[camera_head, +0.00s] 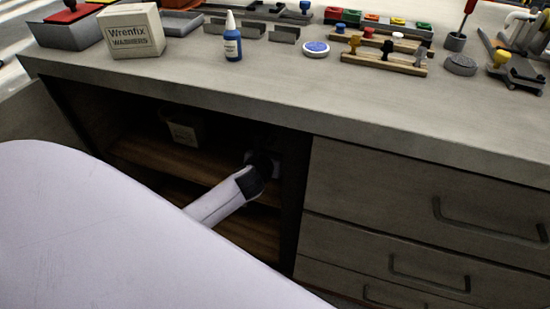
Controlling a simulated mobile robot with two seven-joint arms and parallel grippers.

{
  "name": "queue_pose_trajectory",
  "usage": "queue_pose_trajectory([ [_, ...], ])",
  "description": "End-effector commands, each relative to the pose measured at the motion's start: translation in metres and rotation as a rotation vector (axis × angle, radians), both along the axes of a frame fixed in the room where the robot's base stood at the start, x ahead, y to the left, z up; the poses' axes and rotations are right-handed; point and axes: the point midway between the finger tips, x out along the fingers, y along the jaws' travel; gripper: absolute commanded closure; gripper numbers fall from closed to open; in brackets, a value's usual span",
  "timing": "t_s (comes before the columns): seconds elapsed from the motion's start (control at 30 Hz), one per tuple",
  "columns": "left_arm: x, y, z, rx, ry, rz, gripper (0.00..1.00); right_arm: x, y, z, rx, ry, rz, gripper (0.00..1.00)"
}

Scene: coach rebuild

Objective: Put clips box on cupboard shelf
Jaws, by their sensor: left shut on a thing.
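My left gripper (263,163) reaches into the open cupboard compartment (165,152), at its right side and near the shelf. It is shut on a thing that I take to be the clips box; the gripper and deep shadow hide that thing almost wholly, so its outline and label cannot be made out. The cupboard shelf (140,152) is a brown wooden board inside the compartment. Whether the held thing touches the shelf, I cannot tell. My right gripper is not in view.
A small labelled box (182,131) stands on the shelf, left of my gripper. The worktop (270,95) overhangs the compartment. On it stand a Wrenfix washers box (131,32), a blue bottle (232,42) and stamps. Drawers (420,195) with handles are at the right.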

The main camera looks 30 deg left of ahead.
Motion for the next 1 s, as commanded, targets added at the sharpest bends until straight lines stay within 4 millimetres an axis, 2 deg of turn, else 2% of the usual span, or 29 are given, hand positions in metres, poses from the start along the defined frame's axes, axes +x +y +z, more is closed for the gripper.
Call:
queue_pose_trajectory([
  [0.03, -0.0001, -0.0008, -0.0131, -0.002, 0.002, 0.001, 0.7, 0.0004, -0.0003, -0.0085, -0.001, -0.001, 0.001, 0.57],
  [0.1, 0.0001, -0.0008, -0.0186, -0.002, -0.001, 0.0, 0.7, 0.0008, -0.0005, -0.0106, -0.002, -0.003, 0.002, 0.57],
  [0.47, 0.0004, -0.0003, -0.0206, 0.001, -0.001, -0.001, 0.7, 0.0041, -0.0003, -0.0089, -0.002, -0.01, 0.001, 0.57],
  [0.5, 0.0, -0.0003, -0.0207, 0.0, 0.001, 0.0, 0.22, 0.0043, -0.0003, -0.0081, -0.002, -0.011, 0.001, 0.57],
  [0.57, -0.0001, -0.0003, -0.0206, 0.0, 0.001, 0.0, 0.06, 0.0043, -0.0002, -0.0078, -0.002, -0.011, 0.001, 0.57],
  [0.9, -0.0001, -0.0004, -0.0168, 0.0, 0.0, -0.001, 0.06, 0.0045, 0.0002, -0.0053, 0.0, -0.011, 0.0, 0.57],
  [1.0, -0.0065, -0.0018, -0.0144, 0.001, 0.002, -0.002, 0.06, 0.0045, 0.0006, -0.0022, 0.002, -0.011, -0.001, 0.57],
])
